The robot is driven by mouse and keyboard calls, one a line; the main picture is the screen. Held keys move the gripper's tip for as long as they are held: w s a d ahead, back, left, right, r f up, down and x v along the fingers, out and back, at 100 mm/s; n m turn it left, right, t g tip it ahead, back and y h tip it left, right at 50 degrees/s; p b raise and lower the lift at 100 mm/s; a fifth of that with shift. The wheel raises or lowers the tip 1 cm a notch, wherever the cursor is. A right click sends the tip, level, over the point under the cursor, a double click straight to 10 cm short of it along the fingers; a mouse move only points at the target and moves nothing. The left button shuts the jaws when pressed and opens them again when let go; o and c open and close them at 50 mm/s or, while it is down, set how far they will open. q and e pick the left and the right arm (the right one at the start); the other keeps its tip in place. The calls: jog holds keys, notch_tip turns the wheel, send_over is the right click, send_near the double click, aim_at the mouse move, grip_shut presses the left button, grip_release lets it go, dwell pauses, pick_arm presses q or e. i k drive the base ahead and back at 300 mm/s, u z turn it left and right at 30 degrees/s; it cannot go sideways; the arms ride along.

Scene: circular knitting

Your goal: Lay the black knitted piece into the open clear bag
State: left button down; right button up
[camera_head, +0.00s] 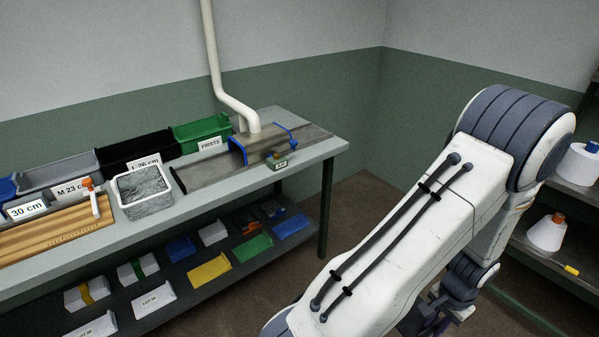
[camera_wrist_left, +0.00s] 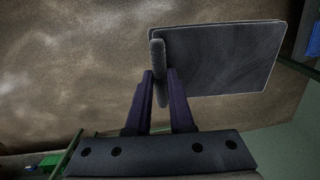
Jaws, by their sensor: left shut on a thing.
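In the left wrist view my left gripper (camera_wrist_left: 162,80) is shut on a dark grey-black flat piece (camera_wrist_left: 220,60), which looks like the black knitted piece. A thick upright edge of it is between the two purple fingers, and the rectangular panel extends to the right. Brown floor shows behind it. In the head view a large white arm link of mine crosses the right side, and the wrist end is at the bottom edge, mostly cut off. The knitted piece cannot be made out there. I cannot make out an open clear bag in either view. My right gripper is not in view.
A grey workbench (camera_head: 330,150) at left holds labelled bins, a wooden board (camera_head: 50,237), a white basket (camera_head: 146,208) and a blue-edged device (camera_head: 262,148). Its lower shelf holds several small boxes. Dark shelving with yarn cones (camera_head: 547,234) stands at right. Floor between is open.

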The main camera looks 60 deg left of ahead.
aim_at(142, 187)
jog(key=z, duration=0.05)
jog(key=i, duration=1.1)
jog(key=u, duration=1.5)
